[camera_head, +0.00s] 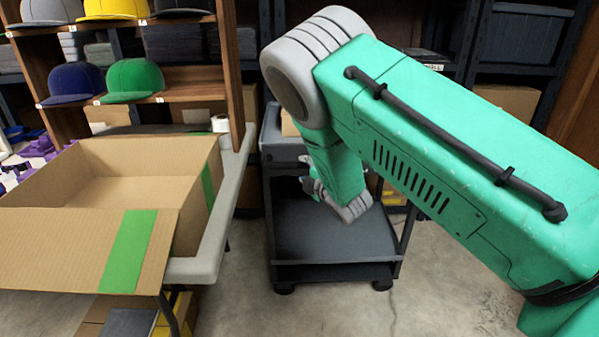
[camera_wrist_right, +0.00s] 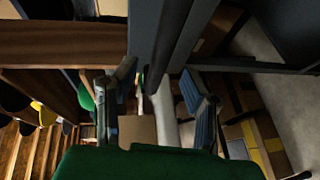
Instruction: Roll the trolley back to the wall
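The trolley (camera_head: 335,233) is a dark grey two-level cart standing on the concrete floor in the head view. Its lower shelf is bare, and my right arm hides much of its upper tray (camera_head: 271,140). My right gripper (camera_head: 310,187) hangs down in front of the trolley, above the lower shelf, fingers pointing left. In the right wrist view its two fingers (camera_wrist_right: 160,82) are wide apart. A dark bar, seemingly part of the trolley (camera_wrist_right: 160,35), lies beyond and between the fingertips; I cannot tell whether they touch it. My left gripper is not in view.
A table (camera_head: 205,262) with an open cardboard box (camera_head: 85,245) stands close left of the trolley. A wooden shelf (camera_head: 236,75) with several caps is behind it. Dark racks (camera_head: 525,40) line the back. Floor in front of the trolley (camera_head: 330,315) is clear.

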